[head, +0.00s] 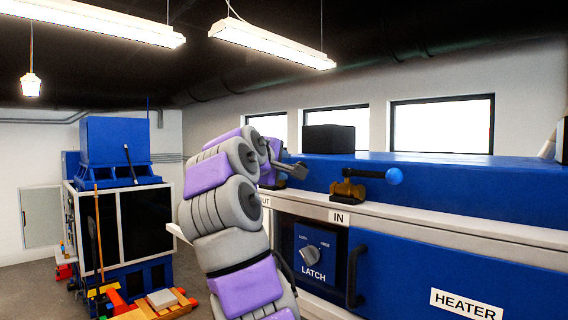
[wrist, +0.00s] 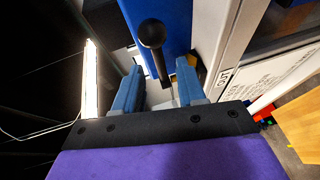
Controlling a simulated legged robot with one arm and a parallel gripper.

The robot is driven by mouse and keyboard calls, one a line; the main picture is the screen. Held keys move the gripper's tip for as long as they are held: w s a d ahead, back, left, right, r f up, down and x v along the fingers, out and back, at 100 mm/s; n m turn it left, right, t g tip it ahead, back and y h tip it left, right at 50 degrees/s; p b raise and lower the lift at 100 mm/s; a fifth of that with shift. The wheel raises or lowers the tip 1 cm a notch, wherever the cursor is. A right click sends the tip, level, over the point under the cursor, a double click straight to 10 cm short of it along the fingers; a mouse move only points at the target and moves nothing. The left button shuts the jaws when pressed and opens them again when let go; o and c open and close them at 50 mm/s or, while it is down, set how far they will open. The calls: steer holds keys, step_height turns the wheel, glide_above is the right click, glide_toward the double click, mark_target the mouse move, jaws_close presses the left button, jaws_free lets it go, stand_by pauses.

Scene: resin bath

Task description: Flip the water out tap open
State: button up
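The water out tap shows in the wrist view as a black ball-ended lever (wrist: 152,34). Its dark stem runs down between my fingertips, with gaps on both sides. My gripper (wrist: 156,85) is open, its two blue fingers apart around the stem's line; I cannot tell if either touches it. The OUT label (wrist: 224,77) is right of the fingers. In the head view my gripper (head: 291,169) is over the OUT end of the blue bath, and my arm hides part of that tap and the OUT label (head: 265,202).
The IN tap (head: 347,190), brass with a blue ball handle (head: 394,176), stands to the right on the ledge. A latch panel (head: 314,256), a black door handle (head: 355,277) and a HEATER label (head: 466,304) are below. A black box (head: 329,139) sits behind the taps.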

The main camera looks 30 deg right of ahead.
steer(key=x, duration=0.2)
steer(key=p+x, duration=0.1)
steer(key=x, duration=0.1)
steer(key=shift+s+d, duration=0.2)
steer(key=shift+d, duration=0.05)
steer(key=shift+w+a, duration=0.25)
steer(key=shift+a, duration=0.55)
steer(key=shift+d, duration=0.7)
steer(key=c, duration=0.6)
steer(key=shift+c, duration=0.6)
steer(key=shift+a, duration=0.1)
jaws_close()
steer(key=shift+f, duration=0.1)
